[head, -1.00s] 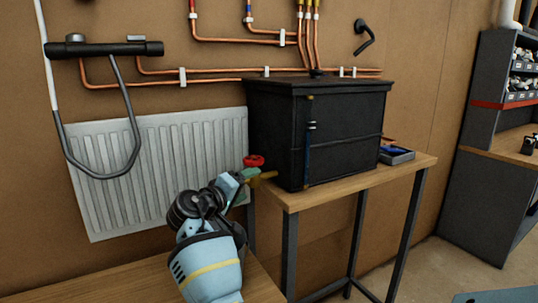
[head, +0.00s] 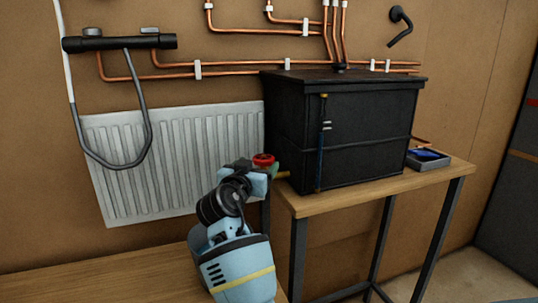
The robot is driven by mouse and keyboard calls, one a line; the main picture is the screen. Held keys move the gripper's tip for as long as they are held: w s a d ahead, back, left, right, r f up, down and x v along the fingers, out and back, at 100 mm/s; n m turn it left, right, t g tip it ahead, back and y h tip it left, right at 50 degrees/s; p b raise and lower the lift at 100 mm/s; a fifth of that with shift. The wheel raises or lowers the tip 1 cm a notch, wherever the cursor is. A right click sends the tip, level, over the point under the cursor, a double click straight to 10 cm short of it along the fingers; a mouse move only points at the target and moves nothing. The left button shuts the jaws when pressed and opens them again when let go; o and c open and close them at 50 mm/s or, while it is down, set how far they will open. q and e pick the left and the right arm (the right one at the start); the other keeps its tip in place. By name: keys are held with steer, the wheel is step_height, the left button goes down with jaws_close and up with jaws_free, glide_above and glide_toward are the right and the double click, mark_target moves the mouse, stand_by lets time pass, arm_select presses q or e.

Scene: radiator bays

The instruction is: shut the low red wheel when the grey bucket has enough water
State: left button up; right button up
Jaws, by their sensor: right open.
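The low red wheel (head: 263,160) sits on a brass tap at the lower left of the black tank (head: 345,135). My right gripper (head: 272,172) is at the wheel, just below and in front of it in the picture. It is open, and its wrist and fingers hide the lower part of the wheel and some of the tap. I cannot tell whether a finger touches the wheel. The grey bucket is not in view, so its water level does not show. My left gripper is not in view.
The tank stands on a wooden bench (head: 385,188) with dark legs. A small grey tray (head: 428,160) lies to its right. A white radiator (head: 180,160) hangs on the wall behind my arm. Copper pipes (head: 240,64) run above. A wooden top (head: 110,280) fills the lower left.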

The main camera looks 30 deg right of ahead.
mark_target(266, 155)
steer(key=shift+w+r, duration=0.1)
steer(key=x, duration=0.6)
steer(key=shift+p, duration=0.35)
steer(key=shift+x, duration=0.8)
